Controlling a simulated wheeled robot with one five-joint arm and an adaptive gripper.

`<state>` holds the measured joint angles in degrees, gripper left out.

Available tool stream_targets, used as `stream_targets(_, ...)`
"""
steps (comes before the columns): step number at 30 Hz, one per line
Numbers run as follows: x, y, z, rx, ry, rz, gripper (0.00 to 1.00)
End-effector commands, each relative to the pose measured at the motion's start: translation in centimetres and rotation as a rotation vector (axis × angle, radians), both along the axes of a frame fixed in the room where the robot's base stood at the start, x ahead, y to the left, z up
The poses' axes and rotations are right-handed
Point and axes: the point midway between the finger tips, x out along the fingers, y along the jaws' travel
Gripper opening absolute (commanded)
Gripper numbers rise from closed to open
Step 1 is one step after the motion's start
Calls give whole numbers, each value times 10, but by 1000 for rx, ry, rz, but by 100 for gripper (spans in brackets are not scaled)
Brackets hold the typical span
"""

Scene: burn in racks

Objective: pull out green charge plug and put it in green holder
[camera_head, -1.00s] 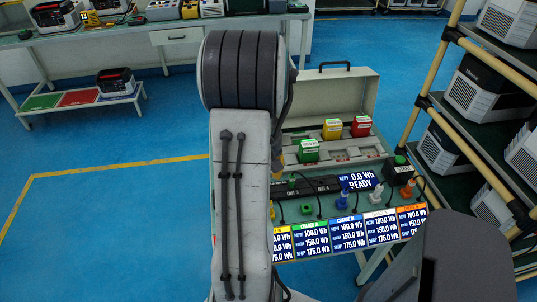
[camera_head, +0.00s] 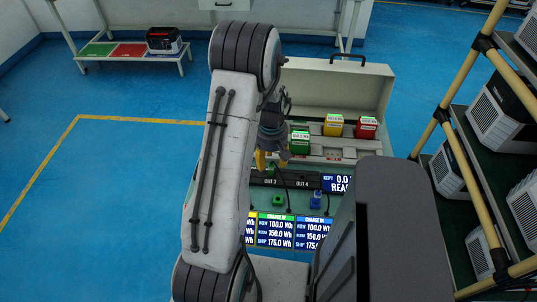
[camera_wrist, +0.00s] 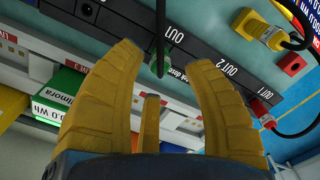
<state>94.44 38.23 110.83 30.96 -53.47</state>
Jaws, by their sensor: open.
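My gripper (camera_head: 270,161) is open, with its yellow fingers pointing down over the far side of the bench. In the wrist view, the fingertips (camera_wrist: 166,54) stand apart on either side of a small green plug (camera_wrist: 160,66) with a black cable. This plug sits at an outlet of the black strip, and the fingers do not visibly grip it. The green holder (camera_head: 278,199) is a small green block on the bench in front of the strip, seen in the head view. The holder is not clearly visible in the wrist view.
A green box (camera_head: 299,142), a yellow box (camera_head: 333,125) and a red box (camera_head: 366,127) stand behind the strip. A blue plug (camera_head: 316,200) is on the bench right of the green holder. A rack (camera_head: 468,130) stands at the right. A red plug (camera_wrist: 262,113) is at OUT 1.

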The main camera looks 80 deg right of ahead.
Motion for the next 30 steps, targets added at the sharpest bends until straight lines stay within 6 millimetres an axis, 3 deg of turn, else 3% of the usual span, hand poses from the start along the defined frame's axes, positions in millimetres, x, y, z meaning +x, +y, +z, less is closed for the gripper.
stream_targets(15, 1, 1, -53, 2, -1, 0, 45)
stream_targets(29, 1, 0, -58, -1, 0, 0, 48)
stream_targets(30, 1, 0, -58, -1, 1, 0, 44)
